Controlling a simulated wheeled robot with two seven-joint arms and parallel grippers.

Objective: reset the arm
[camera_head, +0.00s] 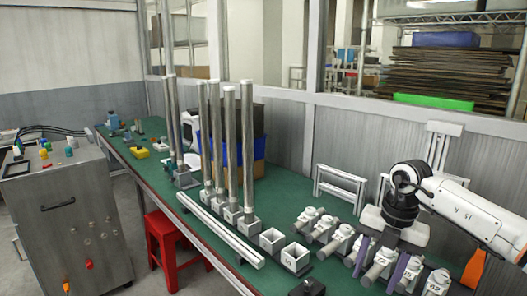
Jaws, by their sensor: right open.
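My right arm, white with black joints, comes in from the right edge. My right gripper (373,282) points down over the green table (185,170), its two purple-grey fingers spread apart. It is over the right part of a row of white and grey fixtures (345,241) that hold short cylinders. Nothing shows clearly held between the fingers. I cannot tell whether the fingers touch the fixtures. The gripper body hides part of the row. My left gripper is out of view.
Several tall metal tubes (248,150) stand upright in grey square holders. Two square holders, one of them marked (295,257), are empty. A long silver bar (221,228) lies along the front edge. A red stool (172,250) and a grey cabinet (63,215) stand in front.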

